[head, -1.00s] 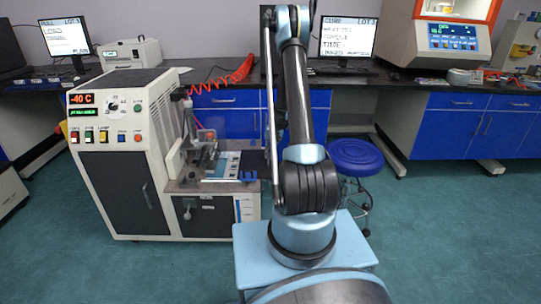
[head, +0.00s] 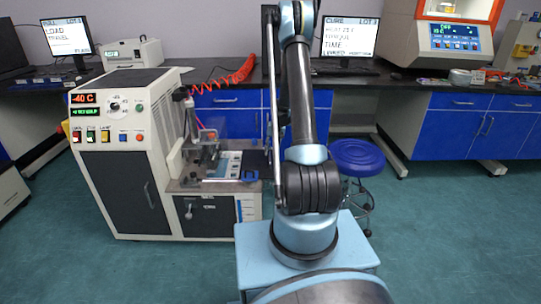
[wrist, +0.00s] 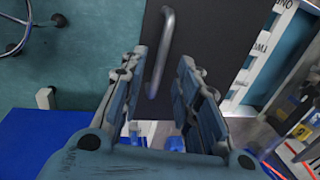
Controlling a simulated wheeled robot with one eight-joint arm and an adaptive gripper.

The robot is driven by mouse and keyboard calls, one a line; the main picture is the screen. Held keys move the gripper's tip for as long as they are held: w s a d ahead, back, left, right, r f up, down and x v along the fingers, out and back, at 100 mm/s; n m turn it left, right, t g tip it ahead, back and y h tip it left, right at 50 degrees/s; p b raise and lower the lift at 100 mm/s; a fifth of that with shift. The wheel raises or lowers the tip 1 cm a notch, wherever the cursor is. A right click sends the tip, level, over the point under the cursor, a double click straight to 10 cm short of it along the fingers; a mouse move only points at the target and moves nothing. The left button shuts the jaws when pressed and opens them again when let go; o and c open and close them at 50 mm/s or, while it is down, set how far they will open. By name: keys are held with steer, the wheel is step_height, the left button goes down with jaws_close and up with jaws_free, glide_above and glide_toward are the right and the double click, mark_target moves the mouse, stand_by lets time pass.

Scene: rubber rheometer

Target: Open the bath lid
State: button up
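My gripper (wrist: 162,57) is open in the wrist view, its two fingers apart. A grey metal bar handle (wrist: 160,50) on a dark flat panel (wrist: 210,30) shows between and beyond the fingertips. I see no clear contact with it. I cannot tell for sure that this panel is the bath lid. In the head view the white bath machine (head: 125,100) stands at left with a -40 C display (head: 83,98) and a dark front door (head: 125,190). My arm rises in the middle and hides part of the scene; my gripper is not clearly visible there.
A sample fixture (head: 205,150) and a blue-edged plate (head: 228,167) sit on the machine's lower deck. A red coiled hose (head: 225,80) runs behind. A blue stool (head: 357,155) stands right of my arm. The green floor (head: 440,240) at right is clear.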

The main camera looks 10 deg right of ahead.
step_height(320, 180, up, 10)
steer(key=d, duration=0.2)
steer(key=shift+s, duration=0.15)
stand_by(0.4)
steer(key=s+a+r+n+h, duration=0.1)
steer(key=s+a+r, duration=0.1)
steer(key=s+r, duration=0.85)
steer(key=s+a+r, duration=0.2)
steer(key=s+r, duration=0.5)
steer(key=s, duration=0.6)
steer(key=s+f+t, duration=0.1)
steer(key=s+f, duration=0.1)
steer(key=s, duration=0.9)
steer(key=s+f+n+h, duration=0.1)
steer(key=s+f, duration=0.2)
steer(key=s, duration=0.9)
steer(key=shift+s+t, duration=0.3)
steer(key=shift+t, duration=0.1)
steer(key=shift+w+d, duration=0.1)
